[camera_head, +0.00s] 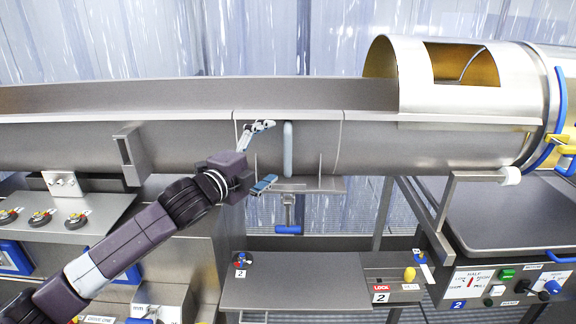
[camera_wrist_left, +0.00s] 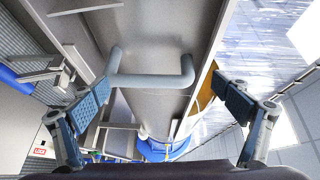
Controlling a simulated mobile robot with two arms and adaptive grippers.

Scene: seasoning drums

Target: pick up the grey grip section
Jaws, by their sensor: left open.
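The grey grip section (camera_head: 288,150) is a pale blue-grey bar handle, upright on the front of the long steel trough in the head view. In the left wrist view the grip (camera_wrist_left: 150,81) is a U-shaped handle lying across the picture between my fingers. My left gripper (camera_head: 262,156) is open, one finger high and one low, just left of the grip in the head view. In the left wrist view its blue pads (camera_wrist_left: 164,96) stand wide apart, with nothing held between them. Whether either pad touches the grip cannot be told. My right gripper is in neither view.
The steel trough (camera_head: 190,140) runs across the head view to a drum (camera_head: 440,85) at right. A blue-handled lever (camera_head: 288,229) hangs below the grip. A shelf (camera_head: 290,285) lies lower, beside a control panel (camera_head: 500,286). A bracket (camera_head: 131,153) projects at left.

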